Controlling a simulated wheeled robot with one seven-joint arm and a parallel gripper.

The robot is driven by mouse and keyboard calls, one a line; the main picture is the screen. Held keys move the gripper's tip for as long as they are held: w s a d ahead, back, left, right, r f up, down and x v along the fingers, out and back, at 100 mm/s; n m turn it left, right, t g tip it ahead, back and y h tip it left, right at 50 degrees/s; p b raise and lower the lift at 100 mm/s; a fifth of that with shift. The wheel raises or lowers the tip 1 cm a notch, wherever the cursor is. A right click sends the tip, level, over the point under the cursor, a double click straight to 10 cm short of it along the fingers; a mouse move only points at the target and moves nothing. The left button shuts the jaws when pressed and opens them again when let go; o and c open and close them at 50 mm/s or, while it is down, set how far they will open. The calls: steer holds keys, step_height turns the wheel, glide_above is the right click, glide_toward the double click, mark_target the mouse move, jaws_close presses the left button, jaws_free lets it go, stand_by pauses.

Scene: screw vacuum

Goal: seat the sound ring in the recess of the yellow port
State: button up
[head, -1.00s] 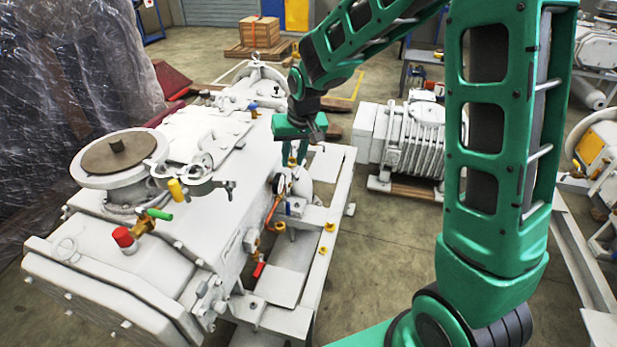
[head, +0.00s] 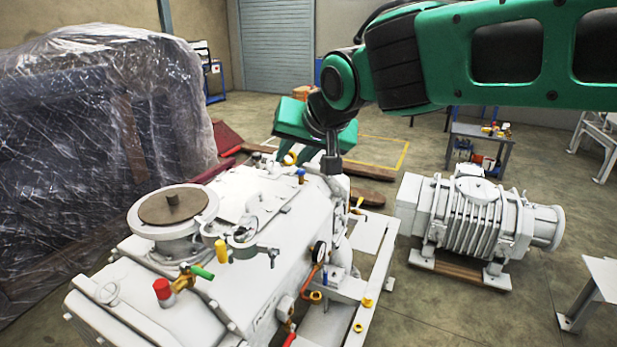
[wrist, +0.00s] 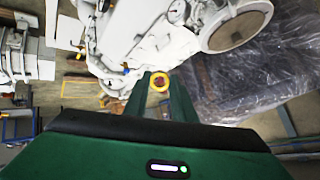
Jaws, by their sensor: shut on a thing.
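My gripper (head: 287,158) is raised above the far end of the white pump machine (head: 250,260). In the wrist view my gripper (wrist: 160,88) is shut on a small yellow ring (wrist: 159,76) at its fingertips. A dark reddish centre shows through the ring. I cannot tell which is the yellow port; no recess is clear.
Plastic-wrapped goods (head: 90,130) are at left. A ribbed blower (head: 470,220) is at right.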

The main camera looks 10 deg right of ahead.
steer(key=s+a+r+t+y, duration=0.1)
steer(key=s+a+r, duration=0.3)
steer(key=s+r, duration=0.4)
steer(key=s+a+r+t+y, duration=0.1)
steer(key=s+a+r+t, duration=0.2)
steer(key=s+r, duration=0.4)
steer(key=s, duration=0.3)
steer(key=shift+s+a+r+y, duration=0.25)
steer(key=shift+a+r+y, duration=0.1)
steer(key=shift+a+y, duration=0.05)
